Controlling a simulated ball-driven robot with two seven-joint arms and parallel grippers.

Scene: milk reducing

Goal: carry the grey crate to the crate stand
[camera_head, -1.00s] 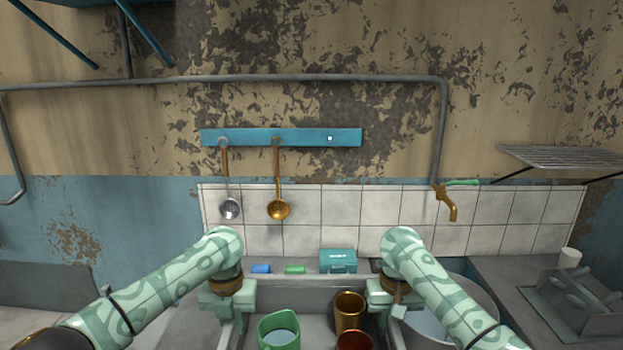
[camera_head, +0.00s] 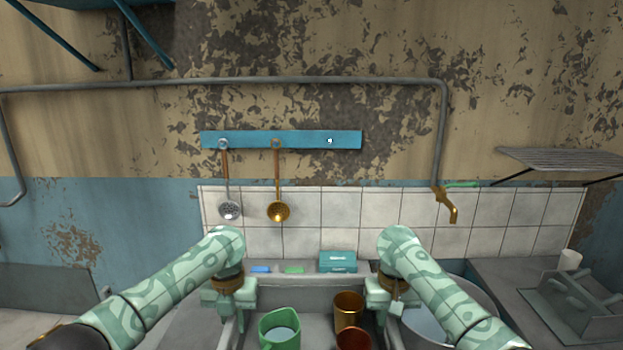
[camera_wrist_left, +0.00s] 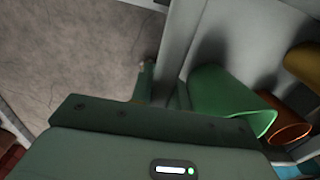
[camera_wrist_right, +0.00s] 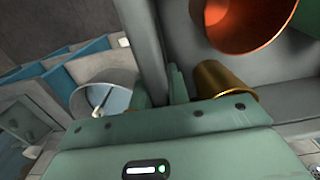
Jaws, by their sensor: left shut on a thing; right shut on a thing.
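The grey crate (camera_head: 310,298) is between my two arms in the head view, its back wall in front of the counter ledge. It holds a green mug (camera_head: 281,326), a brass cup (camera_head: 348,308) and a copper-red cup (camera_head: 354,340). My left gripper (camera_head: 230,308) is shut on the crate's left wall, which also shows in the left wrist view (camera_wrist_left: 183,42). My right gripper (camera_head: 385,306) is shut on its right wall, seen in the right wrist view (camera_wrist_right: 146,45). The crate's near side is cut off in the head view. I cannot make out a crate stand.
A large round basin (camera_head: 455,310) is right of the crate, partly behind my right arm. A teal box (camera_head: 338,262) and blue and green blocks sit behind the crate. Ladles hang above.

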